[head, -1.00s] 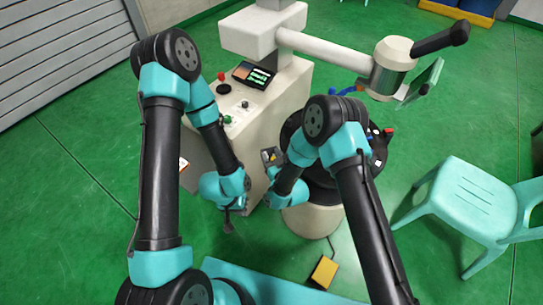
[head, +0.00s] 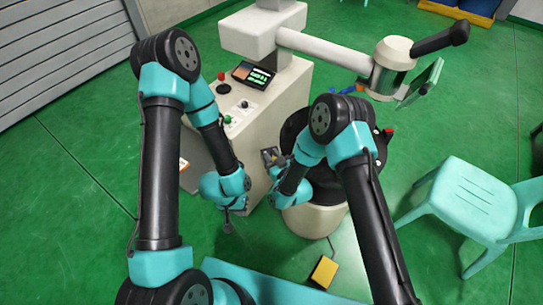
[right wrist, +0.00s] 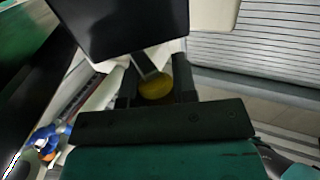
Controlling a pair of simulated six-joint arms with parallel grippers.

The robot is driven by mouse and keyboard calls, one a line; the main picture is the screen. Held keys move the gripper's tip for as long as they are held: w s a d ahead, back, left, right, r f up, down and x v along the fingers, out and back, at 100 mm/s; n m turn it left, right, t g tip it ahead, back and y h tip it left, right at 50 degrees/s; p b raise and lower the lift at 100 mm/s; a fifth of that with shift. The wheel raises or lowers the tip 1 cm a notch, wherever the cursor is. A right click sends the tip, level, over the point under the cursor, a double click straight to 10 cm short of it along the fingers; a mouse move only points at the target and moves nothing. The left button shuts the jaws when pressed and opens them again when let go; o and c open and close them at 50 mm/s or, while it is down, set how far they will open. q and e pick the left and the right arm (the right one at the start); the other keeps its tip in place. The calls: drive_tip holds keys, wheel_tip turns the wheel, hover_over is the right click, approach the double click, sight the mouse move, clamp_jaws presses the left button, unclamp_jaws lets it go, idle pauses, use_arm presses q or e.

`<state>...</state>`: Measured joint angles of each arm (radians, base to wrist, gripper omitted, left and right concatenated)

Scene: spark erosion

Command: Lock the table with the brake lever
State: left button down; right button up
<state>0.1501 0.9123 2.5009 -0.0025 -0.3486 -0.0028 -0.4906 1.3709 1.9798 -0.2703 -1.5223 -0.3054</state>
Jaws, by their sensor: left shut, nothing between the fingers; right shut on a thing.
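The round dark table (head: 295,125) sits on a cream pedestal (head: 316,219), partly hidden behind my right arm. My right gripper (head: 271,156) is at the table's left side, beside the cream cabinet. In the right wrist view its fingers (right wrist: 157,88) are shut around a yellow knob (right wrist: 157,91) on a short grey stem, which looks like the brake lever's end. The lever's base is hidden. My left gripper (head: 228,226) hangs low at the cabinet's front, shut and empty, away from the table.
The cream cabinet (head: 277,105) with buttons and a small screen (head: 254,74) stands left of the table. A boom (head: 325,50) with a cylindrical head (head: 388,70) reaches over the back. A yellow pedal (head: 323,271) lies in front. A turquoise chair (head: 470,200) stands right, with open green floor around it.

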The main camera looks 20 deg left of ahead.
drive_tip(key=shift+d+n+g+y, duration=0.1)
drive_tip(key=shift+n+g+y, duration=0.2)
drive_tip(key=shift+g, duration=0.1)
drive_tip(key=o, duration=0.9)
drive_tip(key=v, duration=1.7)
drive_tip(key=shift+s+d, duration=0.15)
drive_tip(key=shift+d, duration=0.05)
